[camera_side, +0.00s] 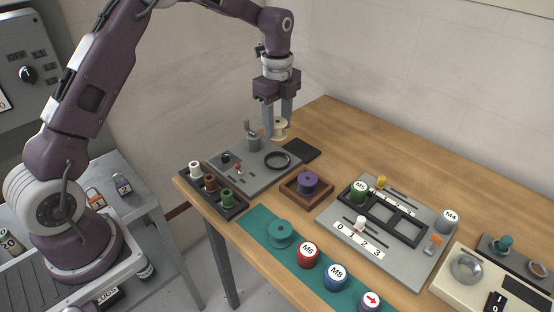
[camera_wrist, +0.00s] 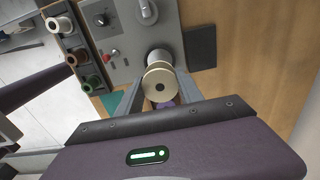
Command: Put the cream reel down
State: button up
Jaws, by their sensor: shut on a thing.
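The cream reel (camera_side: 280,128) is between the fingertips of my gripper (camera_side: 278,125), which is shut on it. The wrist view also shows the reel (camera_wrist: 159,82), end flange toward the camera, between the two grey fingers (camera_wrist: 160,95). My gripper is over the back part of the wooden table (camera_side: 335,120), behind the grey panel (camera_side: 245,178). The reel appears upright and above the surface; the exact gap under it is hard to tell.
A black tray (camera_side: 241,209) holds white, brown and green reels at the left edge. A black pad (camera_side: 301,149) lies beside the grey panel. A wooden box (camera_side: 290,190) holds a purple reel. The table's back right is bare.

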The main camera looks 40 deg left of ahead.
aim_at(277, 122)
notch_tip(277, 122, down, 9)
jog(key=shift+r, duration=0.2)
jog(key=shift+f, duration=0.1)
jog(key=o, duration=1.4)
jog(key=shift+c, duration=0.2)
notch_tip(277, 122, up, 12)
jog(key=shift+s+r, duration=0.1)
jog(key=shift+r, duration=0.15)
